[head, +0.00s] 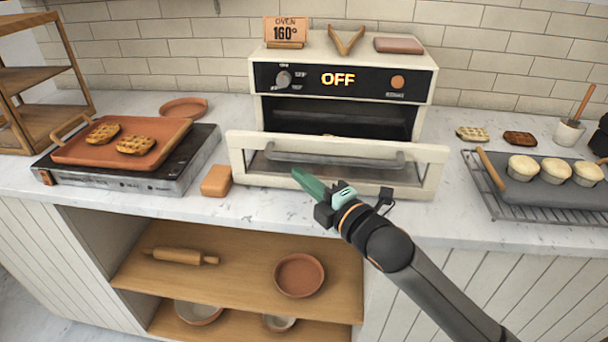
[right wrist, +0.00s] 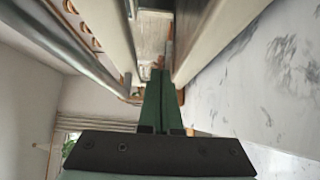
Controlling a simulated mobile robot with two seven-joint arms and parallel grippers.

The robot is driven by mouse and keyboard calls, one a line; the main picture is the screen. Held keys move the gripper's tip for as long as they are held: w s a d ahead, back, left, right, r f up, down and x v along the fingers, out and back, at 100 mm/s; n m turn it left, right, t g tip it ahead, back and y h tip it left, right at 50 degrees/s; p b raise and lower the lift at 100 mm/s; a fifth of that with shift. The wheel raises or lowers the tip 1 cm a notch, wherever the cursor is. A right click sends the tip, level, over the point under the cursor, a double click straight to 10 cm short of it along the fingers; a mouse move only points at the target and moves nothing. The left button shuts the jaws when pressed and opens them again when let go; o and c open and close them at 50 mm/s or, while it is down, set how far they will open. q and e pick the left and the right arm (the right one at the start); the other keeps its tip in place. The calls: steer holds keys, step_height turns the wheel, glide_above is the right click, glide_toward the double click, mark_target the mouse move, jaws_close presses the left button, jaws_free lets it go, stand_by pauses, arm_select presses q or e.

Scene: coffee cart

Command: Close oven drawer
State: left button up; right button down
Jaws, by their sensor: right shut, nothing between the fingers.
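The cream oven (head: 345,70) stands on the counter against the wall, its display reading "OFF". Its drawer stands open, with the cream-framed glass front (head: 236,150) forward of the oven body and the dark cavity visible above it. A grey bar handle (head: 335,161) runs across the front. My right gripper (head: 297,174) has its green fingers shut and empty. In the head view it overlaps the lower drawer front, just below the handle; I cannot tell whether it touches. The shut fingers (right wrist: 160,80) also show in the right wrist view. My left gripper is not in view.
A terracotta tray (head: 75,152) with waffles sits on a hotplate (head: 150,180) at left. A small terracotta block (head: 216,181) is beside the drawer. A cooling rack (head: 500,207) with a muffin tray is at right. An open shelf (head: 240,265) lies below the counter.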

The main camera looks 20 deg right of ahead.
steer(key=shift+w+d, duration=0.2)
steer(key=shift+w, duration=0.1)
